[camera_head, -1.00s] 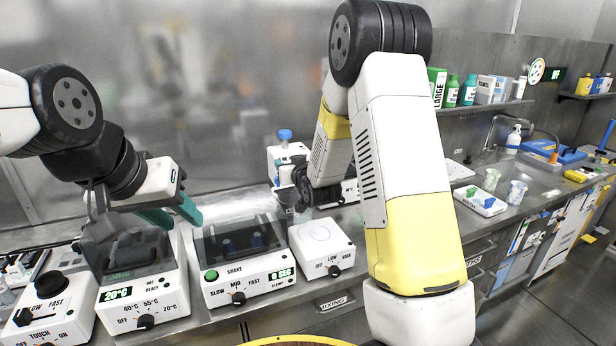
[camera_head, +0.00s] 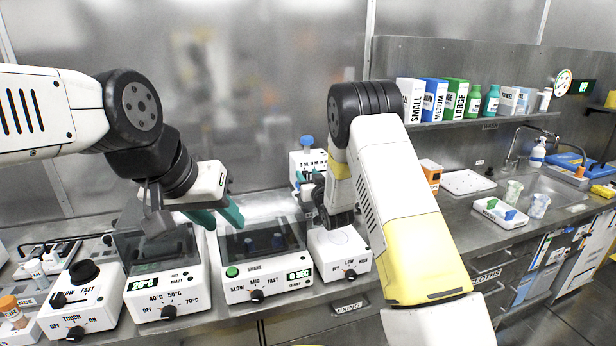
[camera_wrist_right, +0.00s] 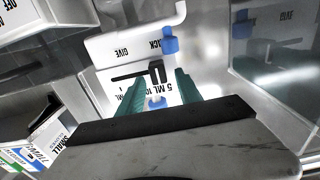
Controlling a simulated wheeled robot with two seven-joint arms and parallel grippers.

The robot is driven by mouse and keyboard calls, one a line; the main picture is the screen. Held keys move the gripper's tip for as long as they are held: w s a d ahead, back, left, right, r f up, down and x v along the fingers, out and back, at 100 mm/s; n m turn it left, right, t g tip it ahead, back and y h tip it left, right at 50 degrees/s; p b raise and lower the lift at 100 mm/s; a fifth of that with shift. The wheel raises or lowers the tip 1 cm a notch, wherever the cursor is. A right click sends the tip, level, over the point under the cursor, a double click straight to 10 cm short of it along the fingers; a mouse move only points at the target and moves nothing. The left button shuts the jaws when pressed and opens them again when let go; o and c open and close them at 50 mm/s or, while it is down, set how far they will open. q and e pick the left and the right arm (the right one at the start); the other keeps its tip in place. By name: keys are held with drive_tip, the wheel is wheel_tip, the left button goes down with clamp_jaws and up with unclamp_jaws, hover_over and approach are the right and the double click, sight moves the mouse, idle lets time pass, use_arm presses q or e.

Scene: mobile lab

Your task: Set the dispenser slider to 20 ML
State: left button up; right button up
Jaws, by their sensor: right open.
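The dispenser (camera_head: 302,160) is a white box with a blue top knob, at the back of the counter in the head view. In the right wrist view, its white face (camera_wrist_right: 120,45) carries "GIVE", "BACK" and a "5 ML 10" scale, the rest of which is hidden. A black slider knob (camera_wrist_right: 157,71) stands by the scale, between the green fingers of my right gripper (camera_wrist_right: 157,88). The gripper is open around it; contact cannot be told. A blue part (camera_wrist_right: 157,103) lies lower between the fingers. My left gripper (camera_head: 220,218) is open and empty above the heater and shaker.
The heater (camera_head: 168,290), shaker (camera_head: 245,285) and a white plate device (camera_head: 340,255) line the counter front. Boxes and bottles (camera_head: 445,98) fill the shelf. A tray with cups (camera_head: 500,212) lies right, near the sink.

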drive_tip(key=shift+w, duration=0.1)
clamp_jaws()
idle(1.4)
